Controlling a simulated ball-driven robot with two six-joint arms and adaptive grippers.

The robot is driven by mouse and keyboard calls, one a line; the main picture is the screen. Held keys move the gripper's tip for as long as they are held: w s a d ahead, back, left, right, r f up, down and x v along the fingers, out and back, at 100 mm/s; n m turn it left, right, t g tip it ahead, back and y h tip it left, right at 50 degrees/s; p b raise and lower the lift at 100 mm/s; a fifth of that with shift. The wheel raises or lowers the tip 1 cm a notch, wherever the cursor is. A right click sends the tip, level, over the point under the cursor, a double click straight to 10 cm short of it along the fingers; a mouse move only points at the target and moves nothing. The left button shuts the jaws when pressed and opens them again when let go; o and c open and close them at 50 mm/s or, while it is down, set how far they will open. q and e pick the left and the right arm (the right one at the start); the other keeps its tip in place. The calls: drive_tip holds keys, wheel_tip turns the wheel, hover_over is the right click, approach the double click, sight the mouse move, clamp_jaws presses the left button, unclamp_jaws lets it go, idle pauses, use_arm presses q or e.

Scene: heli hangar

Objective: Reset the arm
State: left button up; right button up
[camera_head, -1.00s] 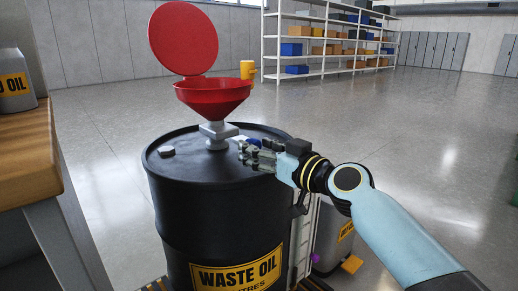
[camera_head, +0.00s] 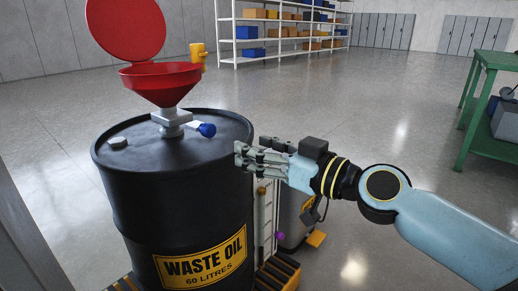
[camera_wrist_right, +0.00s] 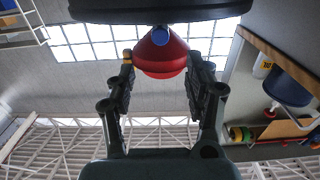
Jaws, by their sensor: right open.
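My right gripper (camera_head: 262,158) is open and empty, held just right of the black waste oil drum (camera_head: 180,215) near the height of its top. In the right wrist view its two fingers (camera_wrist_right: 160,88) stand apart with nothing between them; the red funnel (camera_wrist_right: 160,57) shows beyond. In the head view the red funnel (camera_head: 160,80) sits on the drum with its lid raised, and a blue-handled valve (camera_head: 205,129) is at its base. My right arm (camera_head: 450,230) comes in from the lower right. My left gripper is not in view.
A grey canister (camera_head: 293,220) stands on the floor behind and right of the drum. A green table (camera_head: 488,62) is at the right. Shelves with boxes (camera_head: 285,30) stand at the back. The floor between is clear.

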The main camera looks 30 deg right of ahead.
idle(0.4)
drive_tip(key=s+f+g+h, duration=0.1)
drive_tip(key=s+f+g, duration=0.3)
drive_tip(key=f, duration=0.8)
drive_tip(key=s+f+g+h, duration=0.2)
drive_tip(key=s+f, duration=0.5)
drive_tip(key=f, duration=0.6)
drive_tip(key=s+d+f+m+g+h, duration=0.15)
drive_tip(key=s+f+g, duration=0.45)
drive_tip(key=s+f, duration=0.8)
drive_tip(key=s+d+f+m+g+h, duration=0.1)
drive_tip(key=s+d+f+g, duration=0.15)
drive_tip(key=s, duration=0.45)
drive_tip(key=s+d+f+m+g+h, duration=0.1)
drive_tip(key=s+d+f+g+h, duration=0.15)
drive_tip(key=s, duration=0.35)
use_arm(q)
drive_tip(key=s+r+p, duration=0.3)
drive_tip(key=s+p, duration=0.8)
drive_tip(key=p, duration=0.3)
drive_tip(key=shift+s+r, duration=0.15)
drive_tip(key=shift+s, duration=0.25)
use_arm(e)
drive_tip(key=s+r, duration=0.2)
drive_tip(key=s, duration=0.9)
drive_tip(key=shift+s+a+r+y, duration=0.2)
drive_tip(key=shift+s+a+y, duration=0.15)
drive_tip(key=shift+y, duration=0.05)
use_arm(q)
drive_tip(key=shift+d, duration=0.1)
